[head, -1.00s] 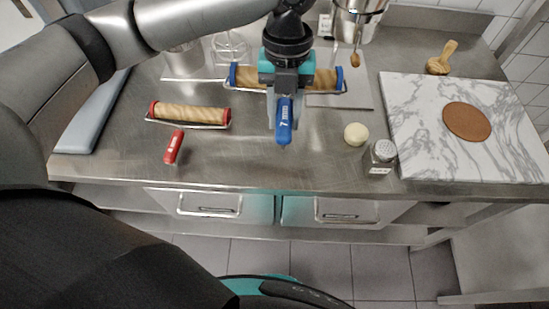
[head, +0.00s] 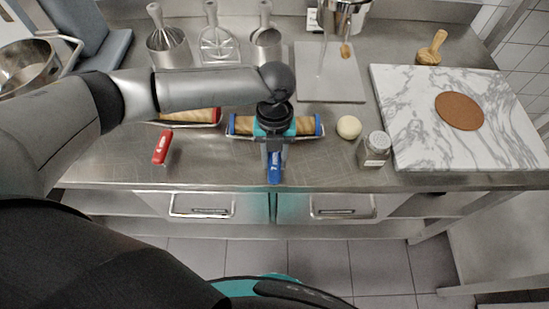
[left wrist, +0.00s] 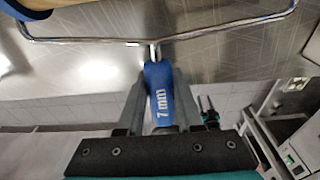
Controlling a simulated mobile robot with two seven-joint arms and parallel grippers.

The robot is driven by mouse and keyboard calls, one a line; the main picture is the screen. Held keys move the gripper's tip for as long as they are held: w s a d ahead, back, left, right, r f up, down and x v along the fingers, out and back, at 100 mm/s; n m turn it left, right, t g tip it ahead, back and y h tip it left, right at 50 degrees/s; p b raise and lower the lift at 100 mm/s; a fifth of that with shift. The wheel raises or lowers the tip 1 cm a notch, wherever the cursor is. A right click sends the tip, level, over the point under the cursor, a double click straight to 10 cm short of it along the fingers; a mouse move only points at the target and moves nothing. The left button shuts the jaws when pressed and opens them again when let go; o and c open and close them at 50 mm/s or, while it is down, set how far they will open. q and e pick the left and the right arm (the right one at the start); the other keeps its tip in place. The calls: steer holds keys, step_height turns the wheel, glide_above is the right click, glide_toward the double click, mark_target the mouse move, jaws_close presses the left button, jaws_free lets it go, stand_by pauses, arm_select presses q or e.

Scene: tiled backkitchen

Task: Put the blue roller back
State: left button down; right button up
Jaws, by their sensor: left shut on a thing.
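The blue roller (head: 302,126) is a wooden-coloured cylinder with blue end caps, a wire frame and a blue handle marked "7 mm" (head: 275,172). My left gripper (head: 274,152) is shut on this handle, which points to the front edge of the counter. The left wrist view shows the handle (left wrist: 158,100) between the fingers, with the wire frame beyond it. My gripper and wrist hide the roller's middle. I cannot tell whether the roller touches the counter. My right gripper is not in view.
A red-handled roller (head: 205,116) lies to the left, partly behind my arm. Several metal tools and a grey tray (head: 340,88) are at the back.

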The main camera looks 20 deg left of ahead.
arm_select(q)
steer(key=shift+f, duration=0.2)
steer(key=c, duration=0.6)
jaws_free()
steer(key=shift+f, duration=0.1)
steer(key=shift+o, duration=0.2)
steer(key=r, duration=0.4)
steer(key=w+r, duration=0.1)
steer(key=r, duration=0.3)
steer(key=r+p, duration=0.1)
steer(key=r, duration=0.3)
steer(key=shift+w+a+r, duration=0.15)
steer(key=shift+w+a, duration=0.05)
steer(key=shift+w, duration=0.05)
